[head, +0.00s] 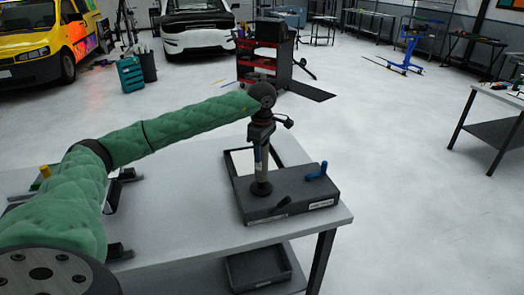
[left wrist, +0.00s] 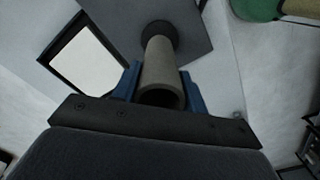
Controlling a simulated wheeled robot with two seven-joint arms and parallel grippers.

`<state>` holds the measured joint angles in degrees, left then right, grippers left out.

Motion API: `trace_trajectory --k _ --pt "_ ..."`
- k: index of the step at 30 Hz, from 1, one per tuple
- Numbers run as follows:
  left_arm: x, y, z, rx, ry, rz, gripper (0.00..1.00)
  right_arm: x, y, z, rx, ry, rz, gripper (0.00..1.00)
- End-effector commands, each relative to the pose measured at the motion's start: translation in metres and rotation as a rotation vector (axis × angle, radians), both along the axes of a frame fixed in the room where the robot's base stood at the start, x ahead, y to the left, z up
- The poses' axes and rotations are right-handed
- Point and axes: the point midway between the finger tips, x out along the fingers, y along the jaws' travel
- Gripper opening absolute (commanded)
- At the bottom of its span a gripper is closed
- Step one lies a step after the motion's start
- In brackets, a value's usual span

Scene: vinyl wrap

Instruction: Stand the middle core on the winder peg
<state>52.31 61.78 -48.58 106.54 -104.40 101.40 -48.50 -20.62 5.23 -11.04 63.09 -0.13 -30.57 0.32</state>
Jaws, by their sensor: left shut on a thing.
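My left gripper (head: 261,146) points down over the winder (head: 300,205), a dark grey box with a blue handle (head: 316,171). Its blue fingers are shut on the core (head: 261,172), a grey-brown tube held upright. In the left wrist view the core (left wrist: 160,66) sits between the fingers, its open near end facing the camera. The core's lower end appears to meet the round black flange (head: 261,188) on the winder's top. The peg is hidden, so I cannot tell how far the core is around it. My right gripper is out of view.
The winder stands on the light table (head: 190,225), near its right edge. A dark-framed tray (left wrist: 84,62) lies beside the winder. A rack with a yellow piece (head: 45,171) is partly hidden by my left arm. A dark bin (head: 258,267) is on the lower shelf.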

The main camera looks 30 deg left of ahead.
Motion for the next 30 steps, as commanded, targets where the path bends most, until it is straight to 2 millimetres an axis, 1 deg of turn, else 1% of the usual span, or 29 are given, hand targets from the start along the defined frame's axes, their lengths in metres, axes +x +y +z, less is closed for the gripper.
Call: trace_trajectory --k 30 --pt "0.000 0.000 -0.034 0.000 0.000 0.000 0.20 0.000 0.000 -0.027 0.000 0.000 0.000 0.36"
